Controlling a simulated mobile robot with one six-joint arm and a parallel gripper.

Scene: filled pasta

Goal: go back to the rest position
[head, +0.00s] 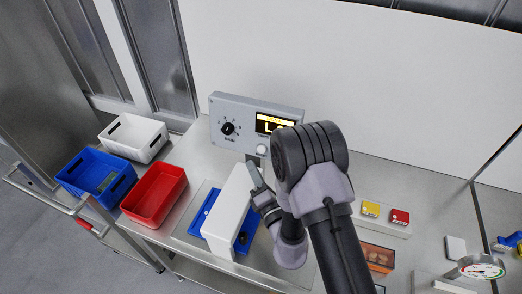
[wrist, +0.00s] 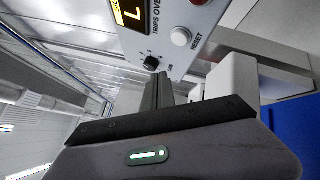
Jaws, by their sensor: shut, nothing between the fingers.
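My gripper (head: 253,168) is shut and empty. In the head view it is just in front of the grey control box (head: 245,107), below its white button (head: 262,150). In the wrist view the closed fingers (wrist: 158,92) point towards the lower part of the box. The white RESET button (wrist: 181,37) and a small black part (wrist: 151,63) show there. I cannot tell whether the fingertips touch the box. My arm hides part of the bench in the head view.
A white block-shaped housing (head: 228,215) on a blue base (head: 205,207) stands close to my gripper. Red (head: 154,196), blue (head: 80,164) and white (head: 151,133) bins are at left. Yellow (head: 371,209) and red (head: 400,216) buttons and a gauge (head: 481,267) are at right.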

